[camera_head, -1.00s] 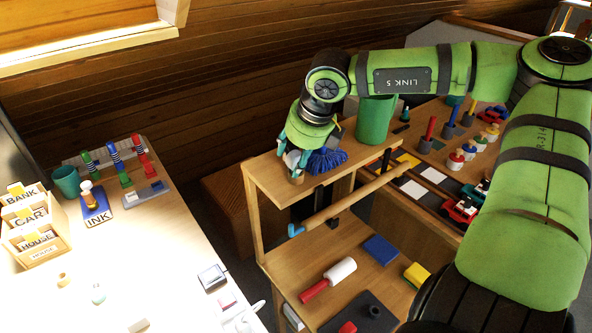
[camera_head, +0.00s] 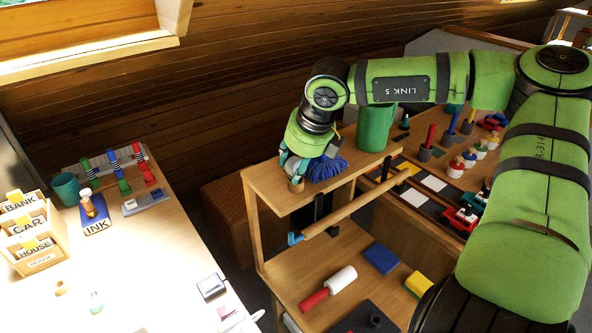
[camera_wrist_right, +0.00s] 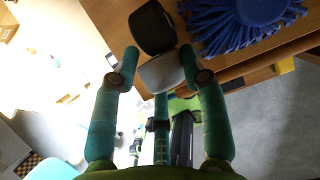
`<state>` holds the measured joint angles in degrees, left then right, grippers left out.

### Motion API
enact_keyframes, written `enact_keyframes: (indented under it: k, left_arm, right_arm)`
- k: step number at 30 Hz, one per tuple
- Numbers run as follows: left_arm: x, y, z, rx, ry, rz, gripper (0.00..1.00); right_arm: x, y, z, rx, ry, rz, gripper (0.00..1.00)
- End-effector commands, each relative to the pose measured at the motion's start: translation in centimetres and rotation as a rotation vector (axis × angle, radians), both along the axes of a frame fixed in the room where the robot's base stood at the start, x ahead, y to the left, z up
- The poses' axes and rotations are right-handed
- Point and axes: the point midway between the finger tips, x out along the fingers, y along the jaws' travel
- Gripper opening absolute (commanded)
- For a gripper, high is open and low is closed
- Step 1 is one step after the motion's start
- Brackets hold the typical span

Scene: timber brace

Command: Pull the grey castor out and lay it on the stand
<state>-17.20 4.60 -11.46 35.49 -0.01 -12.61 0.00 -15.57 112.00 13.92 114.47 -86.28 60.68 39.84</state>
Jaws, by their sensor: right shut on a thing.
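My right gripper (camera_head: 292,168) is at the left end of the wooden unit's upper shelf (camera_head: 274,194). In the right wrist view, my right gripper (camera_wrist_right: 161,68) has its fingers closed on the sides of a pale grey piece (camera_wrist_right: 161,73), which I take as the grey castor. A dark rounded part (camera_wrist_right: 152,27) adjoins it at the far side; I cannot tell whether they are one piece. In the head view my fingers mostly hide the grey piece, and a small brown cylinder (camera_head: 297,185) shows just below them. I cannot tell which surface is the stand. My left gripper is out of view.
A blue fringed brush head (camera_head: 326,168) lies close to the right of my gripper, with a green cup (camera_head: 375,127) beyond it. A wooden rod (camera_head: 352,206) crosses below the upper shelf. The lower shelf holds a white-and-red roller (camera_head: 330,287) and a blue block (camera_head: 381,259).

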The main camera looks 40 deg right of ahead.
Motion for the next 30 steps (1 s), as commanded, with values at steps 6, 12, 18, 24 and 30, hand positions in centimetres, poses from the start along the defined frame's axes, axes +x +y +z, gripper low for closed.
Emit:
enact_keyframes:
  k: [6, 12, 18, 24, 30]
  left_arm:
    - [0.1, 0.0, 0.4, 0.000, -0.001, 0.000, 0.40]
    - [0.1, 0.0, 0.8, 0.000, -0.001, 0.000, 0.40]
    - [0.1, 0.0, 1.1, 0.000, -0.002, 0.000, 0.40]
    - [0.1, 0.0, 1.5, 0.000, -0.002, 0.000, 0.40]
    - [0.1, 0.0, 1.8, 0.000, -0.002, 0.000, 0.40]
  right_arm:
    - [0.0, 0.0, 1.0, 0.000, -0.002, 0.000, 0.01]
    - [0.1, 0.0, 1.8, -0.002, -0.002, 0.001, 0.01]
    - [0.0, 0.0, 2.6, -0.001, -0.002, 0.000, 0.01]
    - [0.1, 0.0, 3.4, -0.001, -0.002, 0.000, 0.01]
    - [0.1, 0.0, 4.2, -0.001, -0.003, 0.000, 0.01]
